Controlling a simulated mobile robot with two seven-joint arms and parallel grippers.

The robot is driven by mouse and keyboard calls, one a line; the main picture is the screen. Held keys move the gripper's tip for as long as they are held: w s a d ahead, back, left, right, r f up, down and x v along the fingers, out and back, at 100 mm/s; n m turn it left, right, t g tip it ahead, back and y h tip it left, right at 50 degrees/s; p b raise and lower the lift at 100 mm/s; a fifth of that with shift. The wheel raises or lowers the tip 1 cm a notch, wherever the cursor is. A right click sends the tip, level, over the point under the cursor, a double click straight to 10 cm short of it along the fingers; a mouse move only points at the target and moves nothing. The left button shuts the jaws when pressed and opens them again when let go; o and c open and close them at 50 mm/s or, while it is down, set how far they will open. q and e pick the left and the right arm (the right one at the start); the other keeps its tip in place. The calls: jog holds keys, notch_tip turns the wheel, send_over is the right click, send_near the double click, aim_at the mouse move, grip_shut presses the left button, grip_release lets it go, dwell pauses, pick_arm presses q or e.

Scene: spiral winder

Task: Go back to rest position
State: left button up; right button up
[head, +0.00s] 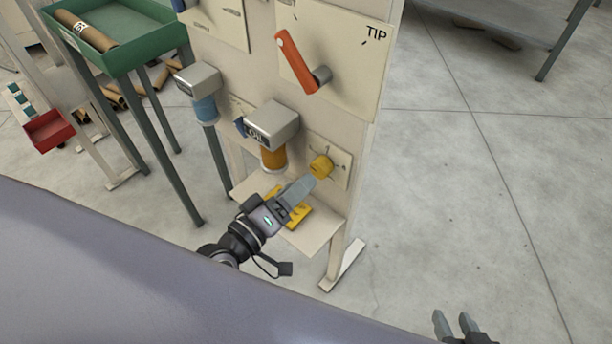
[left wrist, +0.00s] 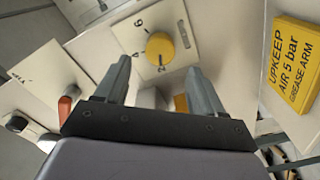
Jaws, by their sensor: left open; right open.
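My left gripper (head: 300,188) reaches in front of the winder panel (head: 358,60), its fingers pointing at the yellow knob (head: 321,166). In the left wrist view the gripper (left wrist: 160,85) is open and empty, with the yellow knob (left wrist: 160,48) beyond and between its fingertips. I cannot tell whether the fingers touch the knob; a gap shows on each side in the wrist view. My right gripper (head: 455,325) is at the bottom edge of the head view, over the floor, open and empty.
An orange lever (head: 296,62) marked TIP sticks out above. A box over an orange cylinder (head: 273,158) is left of the knob. A yellow sign (left wrist: 292,62) is at right in the wrist view. A green tray (head: 125,58) stands back left. Floor on the right is clear.

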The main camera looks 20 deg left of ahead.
pick_arm(q)
jog(key=shift+v, duration=0.75)
pick_arm(e)
jog(key=shift+s+d+f, duration=0.15)
jog(key=shift+f, duration=0.15)
jog(key=shift+s, duration=0.1)
pick_arm(q)
jog(key=s+a+f+m+g+y+p, duration=0.2)
jog(key=s+f+m+g+y, duration=0.2)
jog(key=s+f+m+g, duration=0.45)
notch_tip(320, 180, up, 14)
jog(key=s+a+m+t+p, duration=0.1)
jog(key=s+t+p, duration=0.1)
jog(key=p, duration=1.4)
jog(key=shift+s+a+p, duration=0.25)
jog(key=shift+a+p, duration=0.15)
pick_arm(e)
notch_tip(320, 180, up, 16)
jog(key=d, duration=0.1)
jog(key=shift+s+d+f+h, duration=0.15)
jog(key=shift+s+d+h, duration=0.15)
jog(key=shift+s, duration=0.15)
